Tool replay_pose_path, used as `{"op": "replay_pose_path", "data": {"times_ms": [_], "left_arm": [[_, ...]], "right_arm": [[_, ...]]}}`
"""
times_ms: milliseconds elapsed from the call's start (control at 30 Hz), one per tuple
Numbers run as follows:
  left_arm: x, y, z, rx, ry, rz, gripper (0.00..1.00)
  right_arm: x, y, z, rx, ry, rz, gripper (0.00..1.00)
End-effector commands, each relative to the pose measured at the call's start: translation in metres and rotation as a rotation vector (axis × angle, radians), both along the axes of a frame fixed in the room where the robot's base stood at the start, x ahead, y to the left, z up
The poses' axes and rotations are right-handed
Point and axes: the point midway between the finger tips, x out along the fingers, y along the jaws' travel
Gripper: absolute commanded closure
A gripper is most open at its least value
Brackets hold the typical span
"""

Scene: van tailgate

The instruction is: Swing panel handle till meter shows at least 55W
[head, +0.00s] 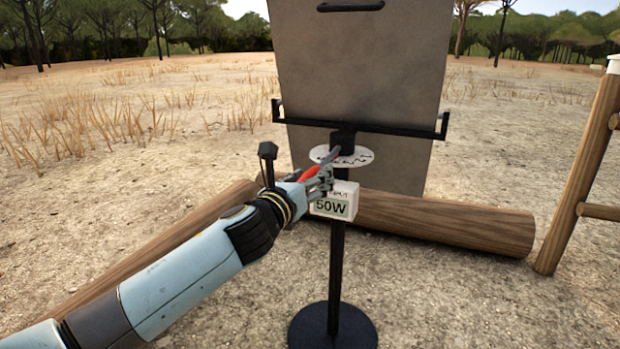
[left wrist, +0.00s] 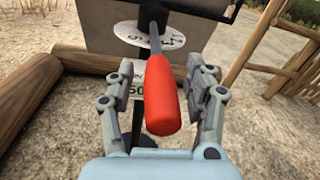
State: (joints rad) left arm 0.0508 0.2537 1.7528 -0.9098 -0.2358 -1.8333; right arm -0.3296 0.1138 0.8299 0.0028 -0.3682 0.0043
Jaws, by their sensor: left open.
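The grey panel (head: 360,80) stands upright on a black post with a round dark base (head: 333,328). A handle with a red grip (head: 309,174) sticks out from the pivot below the panel, over a white dial disc (head: 341,156). The white meter box (head: 334,202) on the post reads 50W. My left gripper (head: 322,182) is at the handle. In the left wrist view the red grip (left wrist: 161,95) lies between the open fingers of the gripper (left wrist: 168,100), with a gap on both sides. My right gripper is not in view.
A thick log (head: 445,222) lies on the ground behind the post, and another log section (head: 150,245) runs to the left behind my arm.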

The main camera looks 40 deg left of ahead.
Motion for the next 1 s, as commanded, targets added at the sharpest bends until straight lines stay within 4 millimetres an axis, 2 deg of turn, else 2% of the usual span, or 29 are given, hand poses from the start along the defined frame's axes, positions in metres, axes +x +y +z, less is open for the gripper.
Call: {"op": "replay_pose_path", "data": {"times_ms": [167, 567, 1000], "left_arm": [[-0.0001, 0.0000, -0.0002, -0.001, 0.000, 0.000, 0.47], [-0.0004, -0.0002, -0.0002, -0.001, 0.000, 0.000, 0.99], [-0.0006, -0.0010, -0.0007, -0.004, 0.000, 0.014, 1.00]], "right_arm": [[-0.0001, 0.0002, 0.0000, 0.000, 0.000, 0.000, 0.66], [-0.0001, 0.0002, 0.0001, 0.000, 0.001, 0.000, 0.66], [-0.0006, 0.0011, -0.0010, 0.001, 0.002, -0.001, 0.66]]}}
